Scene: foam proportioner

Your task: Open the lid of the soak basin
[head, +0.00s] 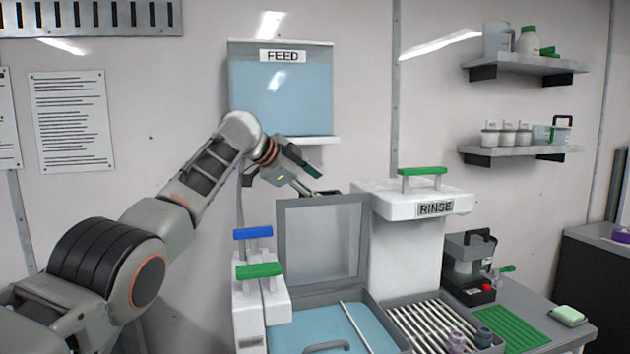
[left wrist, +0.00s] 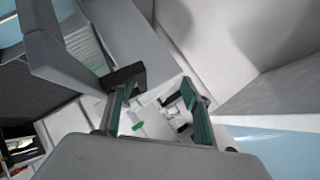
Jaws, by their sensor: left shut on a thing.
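The soak basin (head: 378,318) stands at bottom centre, with light blue liquid in it. Its lid (head: 320,240), a grey frame around a pale panel, stands roughly upright at the back, so the basin is uncovered. My left gripper (head: 316,186) is at the lid's top edge. A small dark part (head: 330,193) shows there, apparently the lid's handle, and the gripper is shut on it. In the left wrist view a dark block (left wrist: 124,76) lies against one green-padded finger; the exact contact is hard to see. My right gripper is not in view.
The FEED tank (head: 281,100) hangs on the wall behind my gripper. The RINSE unit (head: 412,200) stands right of the lid. Blue-handled (head: 253,233) and green-handled (head: 259,270) white blocks stand left of it. A thin rod (head: 356,328) crosses the basin opening.

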